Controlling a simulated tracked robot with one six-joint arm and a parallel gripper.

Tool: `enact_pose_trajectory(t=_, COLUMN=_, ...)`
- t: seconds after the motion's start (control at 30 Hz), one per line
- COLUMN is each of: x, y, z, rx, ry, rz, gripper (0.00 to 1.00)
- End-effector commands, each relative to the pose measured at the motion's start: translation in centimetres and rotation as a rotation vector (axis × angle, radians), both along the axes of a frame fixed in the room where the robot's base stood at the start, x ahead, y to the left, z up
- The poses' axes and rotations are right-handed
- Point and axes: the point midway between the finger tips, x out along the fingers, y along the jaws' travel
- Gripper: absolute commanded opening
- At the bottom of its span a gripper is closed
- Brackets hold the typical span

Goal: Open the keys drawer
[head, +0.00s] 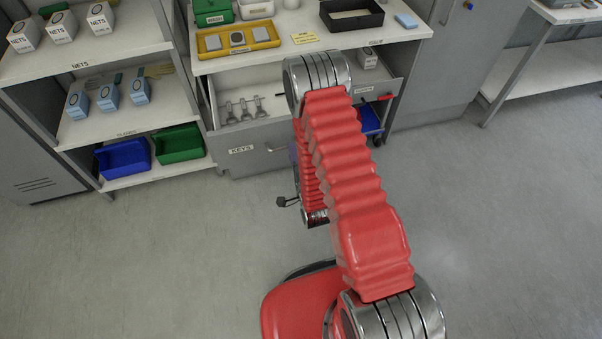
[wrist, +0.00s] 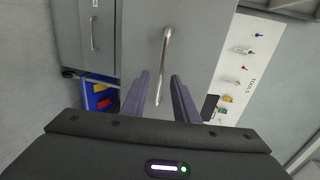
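The keys drawer (head: 240,151) has a grey front with a KEYS label and a bar handle (head: 277,149). In the head view it stands pulled out, with several metal keys (head: 243,109) in it. In the wrist view a metal bar handle (wrist: 164,62) runs down a grey front (wrist: 140,35), whose label is not visible. My gripper (wrist: 158,76) is open, its two purple-grey fingers on either side of the lower part of this handle, with gaps on both sides. My arm hides most of my gripper in the head view.
Shelves with boxes and blue (head: 123,159) and green (head: 180,144) bins stand at the left. The worktop above holds a yellow tray (head: 238,40) and a black tray (head: 351,15). A blue bin (wrist: 100,92) and a TOOLS panel (wrist: 240,70) flank the front. Open floor lies around me.

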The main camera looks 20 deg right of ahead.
Motion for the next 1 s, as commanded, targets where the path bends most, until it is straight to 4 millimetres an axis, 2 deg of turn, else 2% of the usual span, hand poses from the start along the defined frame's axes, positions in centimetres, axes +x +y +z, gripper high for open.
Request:
enact_pose_trajectory(t=0.3, x=-5.6, y=0.0, z=1.0, rx=0.000, ry=0.005, rz=-0.001, gripper=0.27)
enact_pose_trajectory(t=0.53, x=-9.2, y=-0.1, z=1.6, rx=0.000, ry=0.006, rz=-0.002, gripper=0.27)
enact_pose_trajectory(t=0.7, x=-10.4, y=0.0, z=2.0, rx=0.000, ry=0.004, rz=-0.001, gripper=0.27)
enact_pose_trajectory(t=1.0, x=-10.6, y=0.1, z=2.1, rx=0.000, ry=0.003, rz=-0.001, gripper=0.27)
